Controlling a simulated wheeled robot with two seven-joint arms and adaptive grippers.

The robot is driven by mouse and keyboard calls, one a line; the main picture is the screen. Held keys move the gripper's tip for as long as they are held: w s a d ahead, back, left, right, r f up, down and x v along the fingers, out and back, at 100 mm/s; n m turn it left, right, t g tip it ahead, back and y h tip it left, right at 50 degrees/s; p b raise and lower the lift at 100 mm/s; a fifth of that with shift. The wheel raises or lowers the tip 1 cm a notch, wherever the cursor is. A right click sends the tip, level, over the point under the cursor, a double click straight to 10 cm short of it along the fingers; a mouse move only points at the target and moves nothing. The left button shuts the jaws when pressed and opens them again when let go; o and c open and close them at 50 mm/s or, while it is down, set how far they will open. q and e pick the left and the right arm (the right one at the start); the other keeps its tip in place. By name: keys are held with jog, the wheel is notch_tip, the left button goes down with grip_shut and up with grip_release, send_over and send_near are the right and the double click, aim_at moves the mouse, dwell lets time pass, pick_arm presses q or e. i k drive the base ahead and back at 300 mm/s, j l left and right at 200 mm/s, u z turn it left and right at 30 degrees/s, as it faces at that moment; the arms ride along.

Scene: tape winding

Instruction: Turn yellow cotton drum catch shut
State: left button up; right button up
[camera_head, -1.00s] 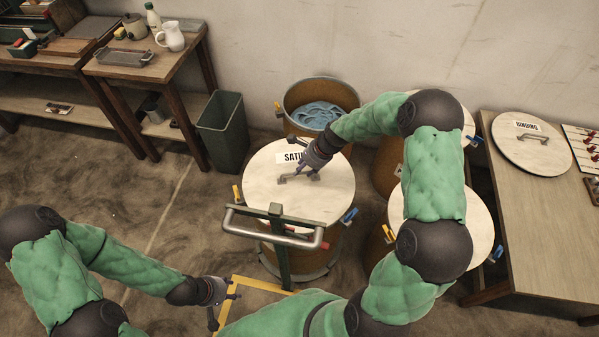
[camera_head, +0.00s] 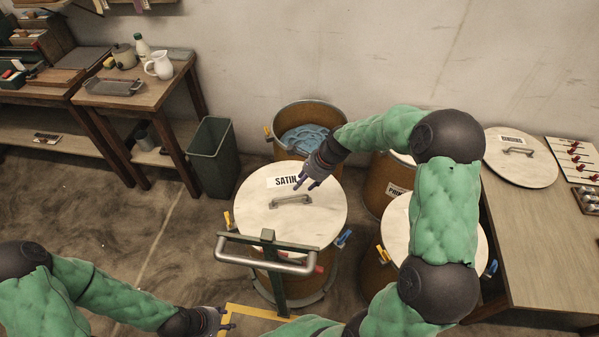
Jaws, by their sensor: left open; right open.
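A drum with a white lid marked SATIN (camera_head: 290,222) stands in the middle. It has a yellow catch (camera_head: 227,221) at its left and a blue catch (camera_head: 343,239) at its right. Another white-lidded drum (camera_head: 405,225) at the right has a yellow catch (camera_head: 384,255) and a blue catch (camera_head: 491,268); my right arm covers part of its lid. I cannot read "cotton" on any drum. My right gripper (camera_head: 305,183) is open and empty over the SATIN lid, near its label, apart from the lid handle (camera_head: 291,202). My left gripper (camera_head: 226,319) is open and empty at the bottom.
An open drum (camera_head: 311,112) with blue contents and a drum marked PRIN... (camera_head: 385,198) stand behind. A loose lid (camera_head: 521,157) lies on the right table (camera_head: 535,235). A bin (camera_head: 212,155) stands left.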

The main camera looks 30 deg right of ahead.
aim_at(383, 252)
jog(key=k+l, duration=0.2)
jog(key=l, duration=0.15)
jog(key=k+l, duration=0.25)
jog(key=l, duration=0.15)
jog(key=k+l, duration=0.2)
jog(key=l, duration=0.15)
